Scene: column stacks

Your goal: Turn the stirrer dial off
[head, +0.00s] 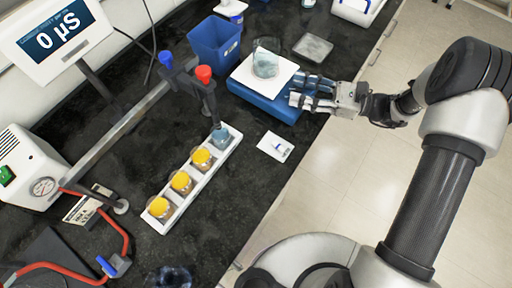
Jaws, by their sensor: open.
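The stirrer (262,100) is a blue base with a white top plate, standing on the black bench near its right edge. A glass beaker (266,66) with greyish contents sits on the plate. My gripper (297,90) is at the stirrer's right side, its fingers pointing left toward it, open with nothing seen between them. I cannot tell whether the fingers touch the stirrer. The dial cannot be made out; the gripper covers part of that side.
A blue bin (214,44) stands behind the stirrer. A white rack (187,188) with yellow-capped jars lies to the front left, beneath a probe arm with red and blue knobs. A grey square pan (313,47) and a small white card (275,146) lie nearby. Open floor lies right of the bench.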

